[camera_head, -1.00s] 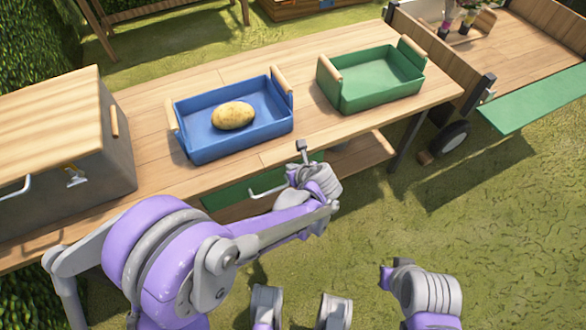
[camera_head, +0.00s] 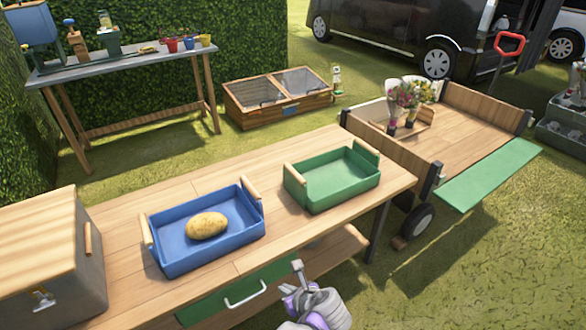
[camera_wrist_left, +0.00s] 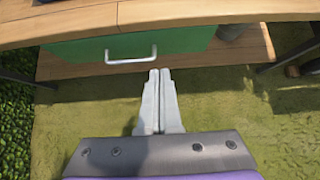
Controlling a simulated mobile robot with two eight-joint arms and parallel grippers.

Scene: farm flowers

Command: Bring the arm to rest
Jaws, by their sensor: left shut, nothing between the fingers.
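My left gripper (camera_head: 297,267) shows at the bottom middle of the head view, in front of the wooden table's front edge. In the left wrist view its two fingers (camera_wrist_left: 158,76) are shut together with nothing between them. They point toward the green drawer (camera_wrist_left: 180,42) with a white handle under the tabletop. The gripper appears apart from the table. Most of my left arm is below the head view. My right gripper is not in view.
On the wooden table (camera_head: 300,225) stand a blue tray (camera_head: 205,257) holding a potato (camera_head: 207,225), an empty green tray (camera_head: 335,192) and a lidded box (camera_head: 90,270). A cart (camera_head: 465,130) with flowers stands behind right. Grass lies open at lower right.

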